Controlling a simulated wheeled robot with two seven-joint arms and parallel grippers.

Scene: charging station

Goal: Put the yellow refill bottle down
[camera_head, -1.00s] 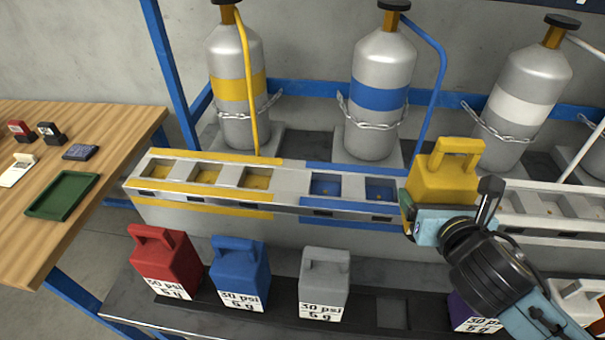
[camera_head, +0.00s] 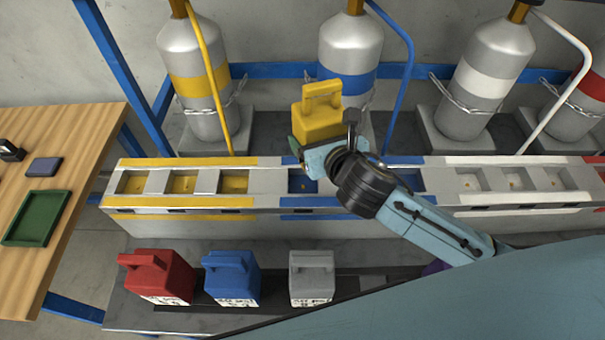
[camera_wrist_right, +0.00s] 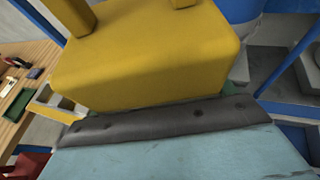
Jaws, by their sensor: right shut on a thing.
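The yellow refill bottle (camera_head: 318,118) is upright, handle on top, held by my right gripper (camera_head: 308,150) above the blue-marked part of the station's slotted rail. In the right wrist view the yellow bottle (camera_wrist_right: 150,55) fills the upper part, close against the gripper's dark pad (camera_wrist_right: 160,122). The gripper is shut on it; the fingers are mostly hidden. The yellow-marked section of the rail (camera_head: 158,205) has several square slots and lies left of the bottle. My left gripper is not in view.
Red (camera_head: 155,275), blue (camera_head: 232,277) and grey (camera_head: 312,278) bottles stand on the lower shelf. Banded gas cylinders (camera_head: 350,60) with pipes stand behind the rail. A wooden table (camera_head: 75,220) with a green tray (camera_head: 36,218) is at the left.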

